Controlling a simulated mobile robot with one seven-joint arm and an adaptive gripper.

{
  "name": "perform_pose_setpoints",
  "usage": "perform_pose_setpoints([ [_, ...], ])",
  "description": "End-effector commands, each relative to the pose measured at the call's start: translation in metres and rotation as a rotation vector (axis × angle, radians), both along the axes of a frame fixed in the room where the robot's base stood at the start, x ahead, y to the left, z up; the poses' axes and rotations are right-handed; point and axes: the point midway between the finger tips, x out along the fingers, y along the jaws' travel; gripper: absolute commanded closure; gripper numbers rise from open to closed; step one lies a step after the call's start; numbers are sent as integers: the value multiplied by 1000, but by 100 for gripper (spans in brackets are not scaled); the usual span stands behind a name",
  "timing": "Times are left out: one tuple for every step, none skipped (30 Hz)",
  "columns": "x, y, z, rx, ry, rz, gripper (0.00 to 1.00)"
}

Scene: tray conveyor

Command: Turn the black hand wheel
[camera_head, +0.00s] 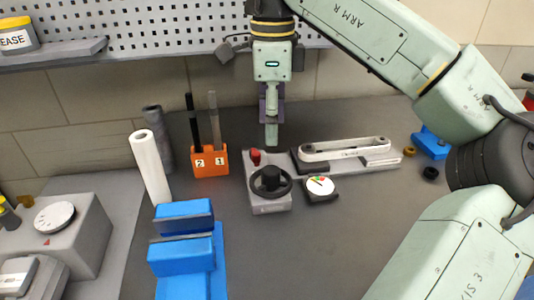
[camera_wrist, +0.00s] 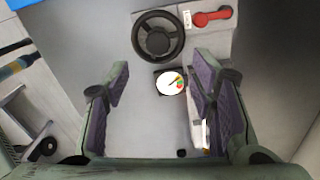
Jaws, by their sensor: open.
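The black hand wheel (camera_head: 270,182) sits on top of a grey box (camera_head: 270,206) on the dark bench. In the wrist view the wheel (camera_wrist: 158,42) is round with a thick hub, beyond the fingertips near the top. My gripper (camera_head: 271,135) points down above the bench, behind the wheel in the head view. In the wrist view its two fingers (camera_wrist: 160,85) stand wide apart with nothing between them touching.
A dial gauge (camera_head: 320,187) stands right of the wheel. A blue vise (camera_head: 184,250), a white roll (camera_head: 150,167) and an orange holder (camera_head: 210,162) stand left. The bench front right of the wheel is clear.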

Motion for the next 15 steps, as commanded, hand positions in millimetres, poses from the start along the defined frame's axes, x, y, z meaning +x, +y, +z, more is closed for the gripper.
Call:
perform_pose_setpoints([
  [0,0,-4,1,2,2,49],
  [0,0,-7,1,2,2,49],
  [0,0,-12,2,3,2,49],
  [0,0,-17,3,3,3,49],
  [0,0,-22,3,4,4,49],
  [-1,1,-29,4,3,4,49],
  [-1,0,-34,4,4,3,49],
  [-1,0,-40,3,4,3,49],
  [-1,0,-48,3,3,4,49],
  [-1,1,-54,4,4,4,49],
  [-1,0,-59,2,3,3,49],
  [-1,0,-66,2,2,1,49],
  [-1,0,-71,2,2,2,49],
  [-1,0,-76,2,3,2,49],
  [-1,1,-82,2,2,2,49],
])
